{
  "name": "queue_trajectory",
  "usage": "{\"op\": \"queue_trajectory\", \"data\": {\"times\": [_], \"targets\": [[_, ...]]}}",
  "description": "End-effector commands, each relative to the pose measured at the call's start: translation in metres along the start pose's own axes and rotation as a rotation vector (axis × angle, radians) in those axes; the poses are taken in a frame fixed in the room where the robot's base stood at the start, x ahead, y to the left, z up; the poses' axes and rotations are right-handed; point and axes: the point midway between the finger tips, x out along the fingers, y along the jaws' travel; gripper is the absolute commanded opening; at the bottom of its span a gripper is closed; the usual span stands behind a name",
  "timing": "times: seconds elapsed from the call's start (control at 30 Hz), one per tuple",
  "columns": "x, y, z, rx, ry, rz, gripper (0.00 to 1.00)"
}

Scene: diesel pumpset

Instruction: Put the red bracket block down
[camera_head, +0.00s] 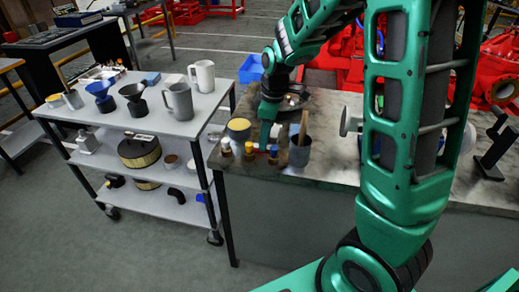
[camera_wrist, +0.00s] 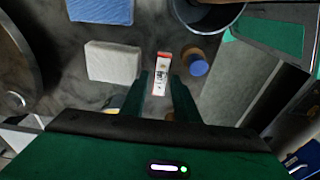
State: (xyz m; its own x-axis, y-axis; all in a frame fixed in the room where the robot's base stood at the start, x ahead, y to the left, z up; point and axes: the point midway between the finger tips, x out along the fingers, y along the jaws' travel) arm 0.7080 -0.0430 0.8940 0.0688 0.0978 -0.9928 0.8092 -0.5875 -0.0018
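A small block with a red end and a pale, marked face (camera_wrist: 161,73) lies between and just beyond my fingertips in the wrist view. I take it for the red bracket block. My gripper (camera_wrist: 163,88) has its two green fingers apart, one on each side of the block's near end. I cannot tell whether they touch it. In the head view my gripper (camera_head: 265,137) points down, low over the left end of the grey worktop (camera_head: 325,170). The block is mostly hidden there.
A dark cup (camera_head: 299,152) with sticks stands right of my gripper. Small capped bottles (camera_head: 249,153) stand in front, and a round yellow-topped tin (camera_head: 238,128) to the left. A pale block (camera_wrist: 112,62) lies near the fingers. A shelved cart (camera_head: 150,110) stands left of the worktop.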

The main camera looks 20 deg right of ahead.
Motion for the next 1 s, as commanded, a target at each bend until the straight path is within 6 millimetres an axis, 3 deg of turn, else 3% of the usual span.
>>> {"op": "queue_trajectory", "data": {"times": [0.13,0.4,0.53,0.87,1.0], "targets": [[0.015,0.0,-0.001,-0.001,0.0,0.0,0.28],[0.018,0.0,-0.001,-0.001,0.001,0.0,0.28],[0.017,0.0,-0.001,0.0,0.001,0.001,0.0],[0.015,0.0,-0.001,0.0,0.002,0.002,0.0],[0.002,0.001,-0.003,0.0,0.003,0.003,0.0]]}}
